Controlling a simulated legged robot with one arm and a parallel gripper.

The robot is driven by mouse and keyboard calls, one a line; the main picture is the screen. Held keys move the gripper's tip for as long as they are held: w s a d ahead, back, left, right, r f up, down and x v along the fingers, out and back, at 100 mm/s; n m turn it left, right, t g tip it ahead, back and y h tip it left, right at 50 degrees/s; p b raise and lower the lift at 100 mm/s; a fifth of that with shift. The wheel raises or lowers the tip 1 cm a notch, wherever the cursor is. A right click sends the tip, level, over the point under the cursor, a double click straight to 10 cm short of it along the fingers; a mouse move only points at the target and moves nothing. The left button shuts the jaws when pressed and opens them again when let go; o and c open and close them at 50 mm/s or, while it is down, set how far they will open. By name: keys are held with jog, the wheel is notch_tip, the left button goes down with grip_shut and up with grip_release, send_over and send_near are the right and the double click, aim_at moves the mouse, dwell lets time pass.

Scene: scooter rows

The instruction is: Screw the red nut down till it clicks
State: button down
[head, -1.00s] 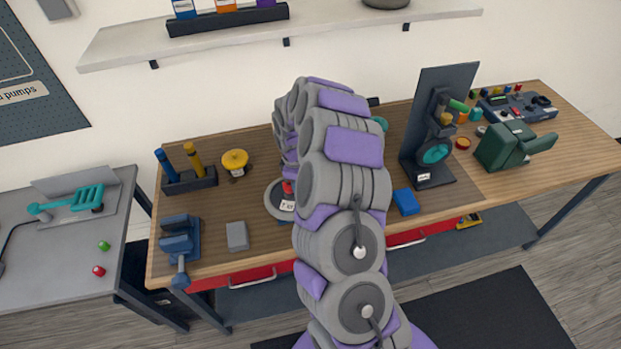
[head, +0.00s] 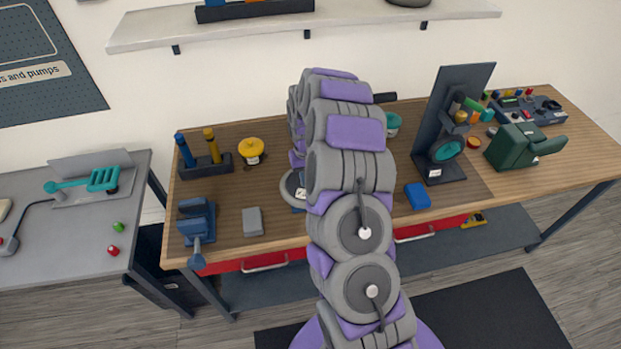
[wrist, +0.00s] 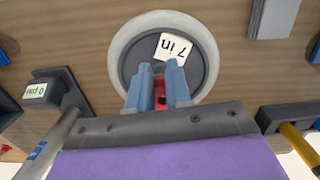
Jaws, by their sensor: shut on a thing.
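The red nut (wrist: 160,92) shows as a small red piece between the blue fingertips of my gripper (wrist: 159,86) in the wrist view. The fingers are shut on it. The fingers cover part of the wheel, and I cannot see the nut's seat or thread. In the head view the wheel (head: 287,188) sits on the wooden bench, half hidden by my arm. The nut and my gripper are hidden there.
On the bench (head: 270,226) are a blue vise (head: 196,222), a grey block (head: 252,221), a yellow knob (head: 250,150), a blue box (head: 417,196) and a dark upright stand (head: 440,125).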

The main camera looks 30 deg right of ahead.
jog(key=c, duration=1.4)
grip_release()
jog(key=shift+t, duration=0.7)
jog(key=w, duration=0.1)
jog(key=w+r, duration=0.2)
jog(key=w, duration=0.1)
jog(key=shift+d, duration=0.4)
jog(key=o, duration=0.3)
jog(key=shift+w+d+f, duration=0.25)
jog(key=shift+w+f, duration=0.2)
jog(key=shift+f, duration=0.3)
jog(key=shift+o, duration=0.7)
jog(key=shift+s, duration=0.55)
jog(key=shift+s+a+f+g, duration=0.15)
jog(key=shift+s+a+g, duration=0.05)
jog(key=shift+a+g, duration=0.1)
notch_tip(320, 180, up, 17)
jog(key=shift+r, duration=0.2)
jog(key=n+p, duration=0.9)
jog(key=n, duration=1.3)
jog(key=shift+d+p, duration=0.1)
jog(key=shift+p, duration=0.2)
